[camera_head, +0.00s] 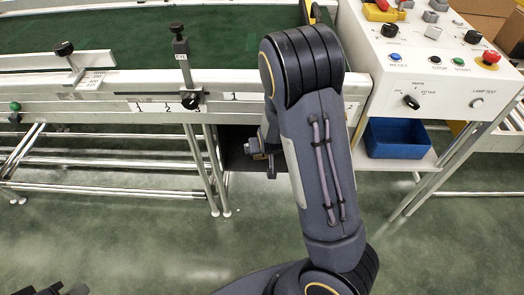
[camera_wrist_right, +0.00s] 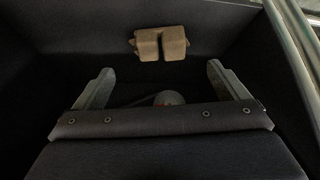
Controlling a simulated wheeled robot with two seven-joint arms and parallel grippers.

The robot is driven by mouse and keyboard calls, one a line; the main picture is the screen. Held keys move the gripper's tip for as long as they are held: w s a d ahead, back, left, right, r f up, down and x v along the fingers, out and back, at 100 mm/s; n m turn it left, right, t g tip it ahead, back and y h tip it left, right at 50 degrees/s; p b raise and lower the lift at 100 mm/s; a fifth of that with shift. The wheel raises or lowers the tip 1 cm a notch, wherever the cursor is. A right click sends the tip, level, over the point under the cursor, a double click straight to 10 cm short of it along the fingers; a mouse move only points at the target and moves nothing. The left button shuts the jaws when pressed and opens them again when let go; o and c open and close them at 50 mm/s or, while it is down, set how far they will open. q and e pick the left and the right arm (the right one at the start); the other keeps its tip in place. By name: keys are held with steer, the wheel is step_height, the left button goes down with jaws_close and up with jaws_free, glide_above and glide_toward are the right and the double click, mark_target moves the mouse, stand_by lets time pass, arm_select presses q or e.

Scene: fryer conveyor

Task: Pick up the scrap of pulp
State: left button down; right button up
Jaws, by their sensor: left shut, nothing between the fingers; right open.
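A tan, two-lobed piece (camera_wrist_right: 160,43), which looks like the scrap of pulp, lies inside a dark bin (camera_wrist_right: 60,60) in the right wrist view. My right gripper (camera_wrist_right: 162,82) is open. Its two fingers point toward the piece, which lies beyond the fingertips and between their lines, apart from both. In the head view my right arm reaches down to a dark bin (camera_head: 238,158) under the conveyor and hides most of it; the scrap is not visible there. My left gripper (camera_head: 55,289) is shut and empty at the bottom left edge, partly cut off.
The conveyor (camera_head: 130,37) with its green belt runs across the back. A control box (camera_head: 425,65) with buttons stands right, above a blue tray (camera_head: 400,138). A small reddish round thing (camera_wrist_right: 168,97) shows by my right palm. The bin walls are close around my right gripper.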

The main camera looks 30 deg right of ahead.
steer(key=b+x, duration=0.3)
steer(key=x, duration=0.4)
steer(key=shift+s, duration=0.1)
steer(key=shift+w+d+f, duration=0.1)
steer(key=shift+w+f, duration=0.05)
steer(key=shift+w, duration=0.05)
steer(key=c, duration=1)
steer(key=shift+c, duration=0.2)
